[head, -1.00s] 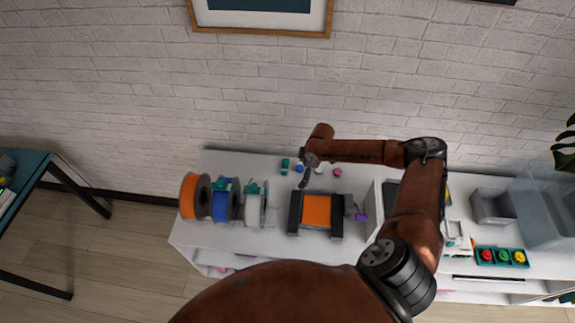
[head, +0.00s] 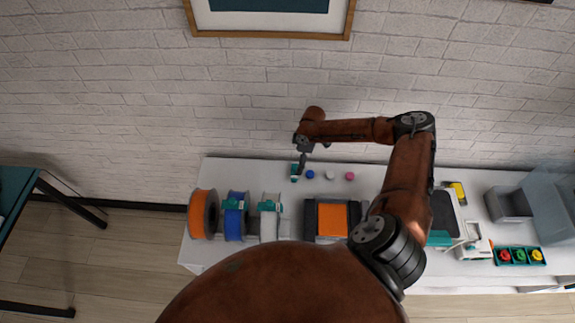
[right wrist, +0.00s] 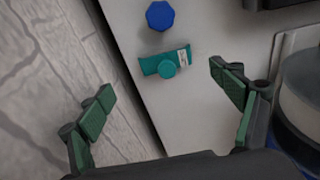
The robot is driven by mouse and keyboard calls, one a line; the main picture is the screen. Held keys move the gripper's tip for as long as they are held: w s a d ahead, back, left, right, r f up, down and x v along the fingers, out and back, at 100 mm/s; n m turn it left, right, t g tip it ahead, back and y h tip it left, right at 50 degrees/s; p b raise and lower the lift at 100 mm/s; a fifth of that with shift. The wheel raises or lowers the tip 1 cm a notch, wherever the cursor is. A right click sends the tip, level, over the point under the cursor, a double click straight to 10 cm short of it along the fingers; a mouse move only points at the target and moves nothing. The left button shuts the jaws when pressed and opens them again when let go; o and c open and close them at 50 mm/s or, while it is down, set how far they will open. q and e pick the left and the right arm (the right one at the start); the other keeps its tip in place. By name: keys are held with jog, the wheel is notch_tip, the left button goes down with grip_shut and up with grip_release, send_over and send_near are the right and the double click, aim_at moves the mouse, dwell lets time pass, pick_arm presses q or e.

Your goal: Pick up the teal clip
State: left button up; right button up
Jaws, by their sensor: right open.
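A small teal piece with a round knob and a pale printed end, which looks like the teal clip (right wrist: 150,66), lies on the white table top in the right wrist view. In the head view it shows at the back left of the table (head: 294,172), partly behind my right gripper (head: 301,170). In the right wrist view my right gripper (right wrist: 162,84) is open and empty. Its fingers are spread to either side of the clip and apart from it. My left gripper is not in view.
A blue piece (right wrist: 160,15) lies beside the clip; white (head: 329,175) and pink (head: 350,176) pieces lie farther right. Orange (head: 202,215), blue (head: 235,222) and white (head: 270,225) spools stand in front, the last two bearing teal parts. The brick wall (head: 120,110) rises close behind.

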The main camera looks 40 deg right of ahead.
aim_at(296, 168)
jog(key=shift+s+f, duration=0.1)
jog(key=shift+f, duration=0.3)
jog(key=shift+s+a+f, duration=0.1)
jog(key=shift+a+f, duration=0.05)
jog(key=shift+f, duration=0.15)
jog(key=f, duration=0.1)
jog(key=a+f, duration=0.1)
jog(key=f, duration=0.1)
jog(key=shift+w+a+p, duration=0.15)
jog(key=shift+w+p, duration=0.2)
jog(key=shift+p, duration=0.05)
jog(key=shift+a+f, duration=0.1)
jog(key=shift+f, duration=1.25)
jog(key=c, duration=0.7)
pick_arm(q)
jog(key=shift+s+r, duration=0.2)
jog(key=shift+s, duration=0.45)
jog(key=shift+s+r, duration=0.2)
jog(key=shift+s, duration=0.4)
pick_arm(e)
jog(key=shift+c, duration=1)
